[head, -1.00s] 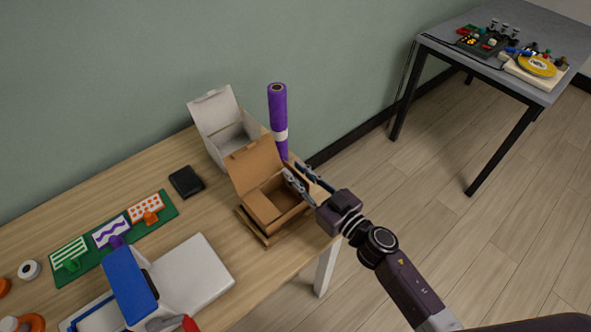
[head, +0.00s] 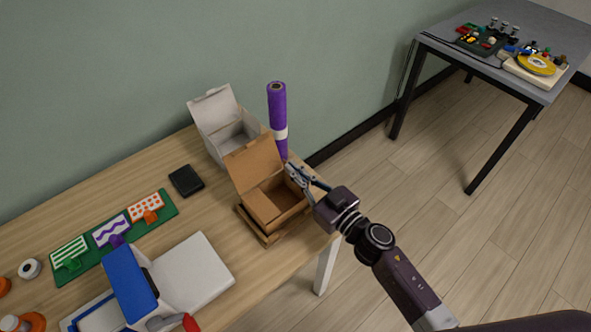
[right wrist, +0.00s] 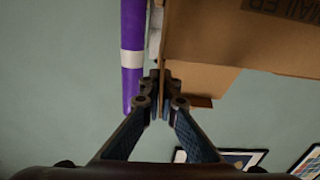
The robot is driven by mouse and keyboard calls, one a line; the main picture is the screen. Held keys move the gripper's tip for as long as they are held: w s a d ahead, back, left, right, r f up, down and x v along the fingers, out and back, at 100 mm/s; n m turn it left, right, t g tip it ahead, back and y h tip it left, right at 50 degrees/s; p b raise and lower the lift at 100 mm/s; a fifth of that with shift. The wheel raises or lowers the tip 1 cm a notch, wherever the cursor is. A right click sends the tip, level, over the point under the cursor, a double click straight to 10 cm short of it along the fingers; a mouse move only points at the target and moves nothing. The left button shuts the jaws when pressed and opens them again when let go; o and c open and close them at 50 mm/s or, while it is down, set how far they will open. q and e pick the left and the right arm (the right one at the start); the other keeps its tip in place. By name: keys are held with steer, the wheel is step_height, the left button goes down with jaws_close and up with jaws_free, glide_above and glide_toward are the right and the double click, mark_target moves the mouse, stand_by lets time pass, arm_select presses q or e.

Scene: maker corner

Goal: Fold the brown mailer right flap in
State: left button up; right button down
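The brown mailer (head: 254,166) stands open near the table's right end, its lid raised at the back. Its inside and a folded-in left panel (head: 264,207) show. My right gripper (head: 293,172) reaches in from the right to the mailer's right side. In the right wrist view, its fingertips (right wrist: 161,97) are close together on both sides of a thin, upright cardboard edge, the right flap (right wrist: 163,72). The gripper looks shut on this flap, and its fingers hide part of it. The mailer's cardboard (right wrist: 200,75) fills that view's upper right. My left gripper is not in view.
A white open box (head: 213,108) and an upright purple roll (head: 277,108) stand close behind the mailer. A black wallet-like item (head: 186,180) and a green board (head: 90,249) lie to the left. The table's right edge is close to the mailer.

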steer(key=n, duration=0.1)
steer(key=a+n, duration=0.1)
steer(key=n, duration=0.1)
steer(key=shift+s+f, duration=0.1)
steer(key=shift+s, duration=0.25)
steer(key=shift+s+a+f+n, duration=0.2)
steer(key=shift+a+n, duration=0.05)
steer(key=shift+n, duration=0.65)
steer(key=shift+s+a+f+n, duration=0.15)
steer(key=shift+a+n, duration=0.1)
steer(key=shift+n, duration=0.65)
steer(key=c, duration=2.2)
jaws_free()
steer(key=shift+c, duration=0.2)
steer(key=v, duration=1.2)
